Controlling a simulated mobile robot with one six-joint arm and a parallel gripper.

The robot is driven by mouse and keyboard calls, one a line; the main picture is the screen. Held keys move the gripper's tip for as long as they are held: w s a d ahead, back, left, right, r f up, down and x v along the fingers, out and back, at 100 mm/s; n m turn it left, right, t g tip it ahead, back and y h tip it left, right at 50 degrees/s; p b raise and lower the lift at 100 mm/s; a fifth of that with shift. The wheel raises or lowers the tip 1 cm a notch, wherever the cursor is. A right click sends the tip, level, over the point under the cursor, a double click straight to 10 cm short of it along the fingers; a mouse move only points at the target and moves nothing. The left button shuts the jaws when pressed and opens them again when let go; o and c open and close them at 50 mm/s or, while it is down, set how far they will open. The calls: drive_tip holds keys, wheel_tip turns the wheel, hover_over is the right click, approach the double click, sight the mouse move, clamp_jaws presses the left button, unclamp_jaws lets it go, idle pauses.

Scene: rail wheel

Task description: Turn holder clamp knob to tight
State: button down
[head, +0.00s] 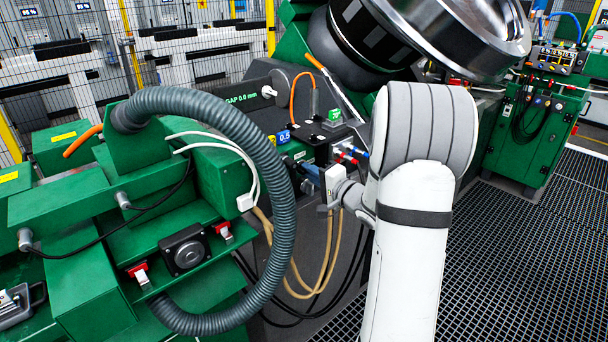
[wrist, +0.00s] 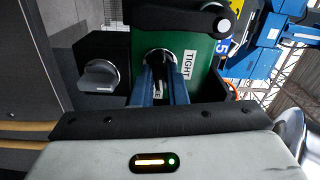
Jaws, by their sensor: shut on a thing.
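In the wrist view, the holder clamp knob (wrist: 159,62) is a small dark knob in front of a round pale plate on a green block. The two blue fingers of my gripper (wrist: 163,82) are shut on it, one on each side. A white TIGHT label (wrist: 188,66) is just right of the knob. Another label, mostly hidden, shows an E between the fingers. The knob's pointing direction cannot be told. In the head view, my gripper (head: 314,174) reaches the machine, and the knob is hidden there.
A grey knob (wrist: 99,76) on a black box sits left of the clamp knob. A black lever (wrist: 195,20) crosses above. In the head view, a grey ribbed hose (head: 268,165) arches left of my gripper, with tan hoses (head: 325,250) hanging below it. Grating floor (head: 510,260) is clear at right.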

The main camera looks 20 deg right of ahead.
drive_tip(key=shift+n+b, duration=0.85)
drive_tip(key=shift+n, duration=0.55)
drive_tip(key=shift+f, duration=0.1)
drive_tip(key=shift+n+b, duration=1.85)
drive_tip(key=shift+n, duration=0.45)
